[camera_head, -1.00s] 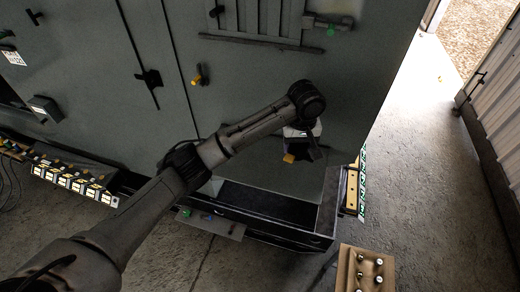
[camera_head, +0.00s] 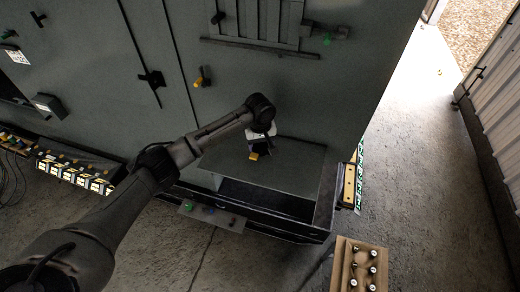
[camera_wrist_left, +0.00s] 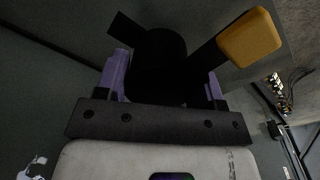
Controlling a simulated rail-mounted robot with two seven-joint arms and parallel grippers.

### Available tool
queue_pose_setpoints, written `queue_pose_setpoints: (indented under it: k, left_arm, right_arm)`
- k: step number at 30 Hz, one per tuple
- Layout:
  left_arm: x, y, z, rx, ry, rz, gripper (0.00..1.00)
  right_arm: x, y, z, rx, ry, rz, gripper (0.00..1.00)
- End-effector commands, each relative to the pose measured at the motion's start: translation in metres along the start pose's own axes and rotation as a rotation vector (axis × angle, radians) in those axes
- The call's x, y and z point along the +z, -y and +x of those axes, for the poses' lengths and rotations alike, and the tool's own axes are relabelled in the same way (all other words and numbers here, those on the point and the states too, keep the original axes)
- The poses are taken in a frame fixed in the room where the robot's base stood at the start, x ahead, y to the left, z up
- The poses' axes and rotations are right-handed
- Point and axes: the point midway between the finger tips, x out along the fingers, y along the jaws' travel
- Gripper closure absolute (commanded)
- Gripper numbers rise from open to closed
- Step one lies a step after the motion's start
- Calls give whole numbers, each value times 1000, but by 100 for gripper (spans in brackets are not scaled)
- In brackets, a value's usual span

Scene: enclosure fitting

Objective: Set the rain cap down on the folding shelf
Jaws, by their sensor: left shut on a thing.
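My left gripper (camera_head: 260,150) is above a flat grey panel (camera_head: 290,175) at the cabinet's base, which appears to be the folding shelf. In the left wrist view the gripper's purple-sided fingers (camera_wrist_left: 165,85) are shut around a black round body, apparently the rain cap (camera_wrist_left: 160,60). Dark flat arms stick out on both sides of it, and a yellow block (camera_wrist_left: 250,38) sits by the right one. The yellow block also shows below the gripper in the head view (camera_head: 253,156). I cannot tell whether the cap touches the panel. My right gripper is out of view.
A dark open tray or frame (camera_head: 265,200) lies in front of the panel. A wooden holder with several pegs (camera_head: 358,265) stands at lower right. Clear concrete floor lies to the right.

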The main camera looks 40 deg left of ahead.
Motion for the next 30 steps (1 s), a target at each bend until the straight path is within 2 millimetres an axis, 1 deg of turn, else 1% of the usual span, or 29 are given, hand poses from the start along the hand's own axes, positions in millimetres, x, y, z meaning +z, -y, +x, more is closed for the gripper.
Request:
queue_pose_setpoints:
  k: [4, 9, 13, 26, 27, 30]
  left_arm:
    - [-1, 2, 6, -2, 1, 0, 74]
    - [0, 3, 28, -2, 1, 0, 74]
    - [1, 3, 38, 0, 0, 0, 74]
    - [1, 3, 43, 1, 0, 0, 74]
    - [1, 3, 44, 0, 0, 0, 36]
    - [1, 3, 44, 0, -1, 0, 26]
  right_arm:
    - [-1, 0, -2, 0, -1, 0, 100]
    - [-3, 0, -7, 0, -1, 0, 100]
    - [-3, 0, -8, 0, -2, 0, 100]
    - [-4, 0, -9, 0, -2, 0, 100]
    - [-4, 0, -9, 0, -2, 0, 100]
    - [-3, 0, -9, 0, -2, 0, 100]
